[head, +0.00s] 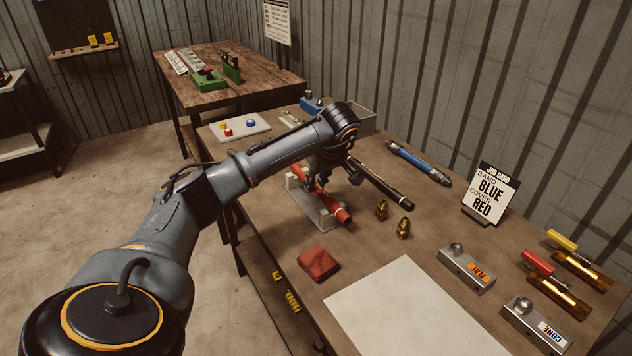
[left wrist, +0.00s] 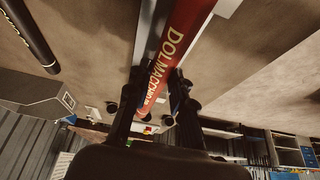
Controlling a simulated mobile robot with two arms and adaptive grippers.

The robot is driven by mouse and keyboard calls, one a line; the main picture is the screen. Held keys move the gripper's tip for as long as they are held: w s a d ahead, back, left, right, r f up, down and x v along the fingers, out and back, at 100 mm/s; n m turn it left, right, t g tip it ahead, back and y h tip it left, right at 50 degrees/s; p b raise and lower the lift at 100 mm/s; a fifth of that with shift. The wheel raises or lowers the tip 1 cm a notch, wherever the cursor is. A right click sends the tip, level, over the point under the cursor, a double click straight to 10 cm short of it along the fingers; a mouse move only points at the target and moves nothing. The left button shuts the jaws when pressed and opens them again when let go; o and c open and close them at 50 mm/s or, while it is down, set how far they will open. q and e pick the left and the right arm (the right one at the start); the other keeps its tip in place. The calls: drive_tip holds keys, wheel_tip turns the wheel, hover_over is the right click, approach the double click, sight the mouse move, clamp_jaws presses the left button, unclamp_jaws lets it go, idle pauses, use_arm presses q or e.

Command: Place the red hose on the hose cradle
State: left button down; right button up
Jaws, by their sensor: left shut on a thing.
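The red hose (head: 341,214) lies along the grey hose cradle (head: 318,208) on the workbench, its near end sticking out past the cradle's front. My left gripper (head: 322,180) is over the cradle and shut on the red hose. In the left wrist view the hose (left wrist: 182,35), with yellow lettering, runs between the fingers (left wrist: 152,105). The cradle's pale base shows beside it. The arm hides part of the hose, and I cannot tell whether the hose fully rests in the cradle. My right gripper is not in view.
A black hose (head: 380,184) lies close to the right of the cradle, with a blue hose (head: 418,162) beyond. Brass fittings (head: 382,209), a red cloth block (head: 318,263) and a job card (head: 490,193) are nearby. A white sheet (head: 410,310) covers the front bench.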

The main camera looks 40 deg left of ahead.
use_arm(q)
drive_tip(key=shift+f, duration=0.3)
drive_tip(key=shift+f, duration=0.1)
drive_tip(key=c, duration=1.2)
unclamp_jaws()
drive_tip(key=shift+o, duration=0.2)
drive_tip(key=shift+d+r, duration=0.15)
drive_tip(key=shift+r, duration=0.3)
drive_tip(key=v, duration=1.1)
